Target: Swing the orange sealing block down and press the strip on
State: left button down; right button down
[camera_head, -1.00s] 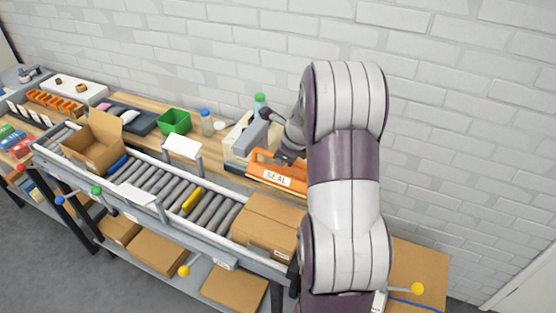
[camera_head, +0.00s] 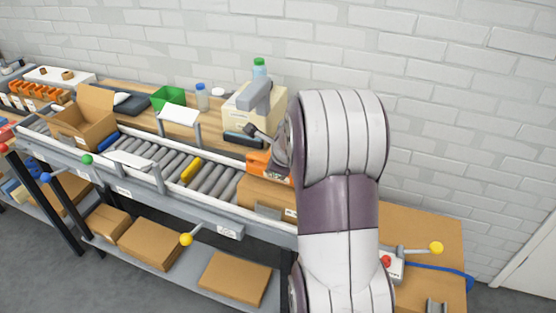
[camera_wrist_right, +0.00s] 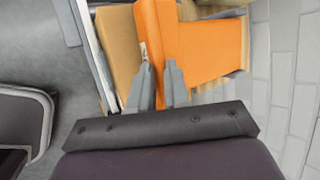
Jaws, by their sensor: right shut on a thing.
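The orange sealing block (camera_wrist_right: 158,40) fills the upper middle of the right wrist view, with a wider orange part to its right. In the head view only a small piece of orange (camera_head: 257,163) shows beside my arm. My right gripper (camera_wrist_right: 160,72) has its two grey fingers closed on an orange part of the block. My right arm hides the gripper and most of the block in the head view. A closed carton (camera_head: 262,193) lies on the rollers just in front of the orange piece. I see no strip clearly. My left gripper is not in view.
A cream machine with a grey arm (camera_head: 254,97) stands behind on the wooden bench. An open carton (camera_head: 85,118) sits on the conveyor at left. A lever with a yellow knob (camera_head: 186,239) juts from the front.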

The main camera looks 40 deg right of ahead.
jog(key=shift+s+a+f, duration=0.1)
jog(key=shift+a+f, duration=0.15)
jog(key=shift+f, duration=0.15)
jog(key=c, duration=1.1)
grip_release()
jog(key=shift+a+r, duration=0.1)
jog(key=shift+r, duration=0.05)
jog(key=p+v, duration=0.5)
jog(key=v, duration=0.7)
jog(key=shift+s+r, duration=0.2)
jog(key=shift+r, duration=0.05)
jog(key=shift+a, duration=0.1)
